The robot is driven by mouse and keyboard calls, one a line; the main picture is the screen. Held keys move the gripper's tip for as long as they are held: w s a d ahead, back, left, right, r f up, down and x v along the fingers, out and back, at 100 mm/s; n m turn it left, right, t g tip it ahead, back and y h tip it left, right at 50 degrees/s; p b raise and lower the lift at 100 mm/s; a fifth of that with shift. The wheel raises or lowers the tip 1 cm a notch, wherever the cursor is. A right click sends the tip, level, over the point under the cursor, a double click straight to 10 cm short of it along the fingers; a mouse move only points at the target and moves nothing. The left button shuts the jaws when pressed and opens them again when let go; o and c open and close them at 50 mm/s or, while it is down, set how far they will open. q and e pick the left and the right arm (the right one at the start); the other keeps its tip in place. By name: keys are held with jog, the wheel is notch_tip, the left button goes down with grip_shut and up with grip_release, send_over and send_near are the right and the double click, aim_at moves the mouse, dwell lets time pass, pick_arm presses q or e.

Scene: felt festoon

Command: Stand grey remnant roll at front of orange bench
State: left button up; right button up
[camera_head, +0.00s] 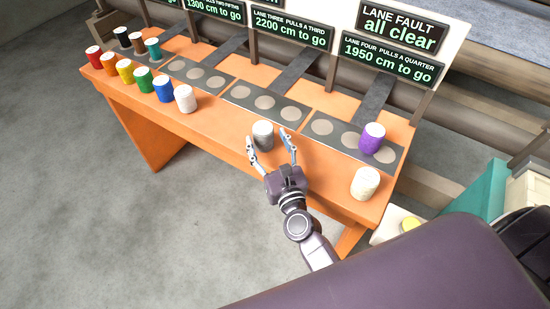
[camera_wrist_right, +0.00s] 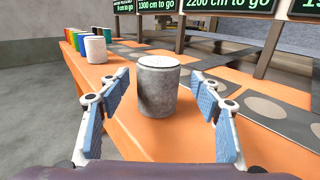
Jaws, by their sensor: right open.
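The grey remnant roll (camera_head: 263,135) stands upright on the front part of the orange bench (camera_head: 222,130), in front of a dark strip with round pads. It also shows in the right wrist view (camera_wrist_right: 159,86), centred between the fingers. My right gripper (camera_head: 272,143) is open, with one finger on each side of the roll. In the right wrist view a gap shows between each finger and the roll. The roll's base rests on the bench top. My left gripper is not in view.
Several coloured rolls, such as the blue roll (camera_head: 163,89), stand along the bench's left front edge, with a white roll (camera_head: 185,98) at their right end. A purple roll (camera_head: 372,138) stands on the right dark strip. A cream roll (camera_head: 364,183) stands at the right front. Sign boards (camera_head: 388,63) rise behind.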

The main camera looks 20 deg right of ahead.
jog(key=s+b, duration=0.1)
jog(key=s, duration=0.7)
jog(key=shift+s+a+b, duration=0.2)
jog(key=shift+s+b, duration=0.05)
jog(key=shift+b, duration=0.05)
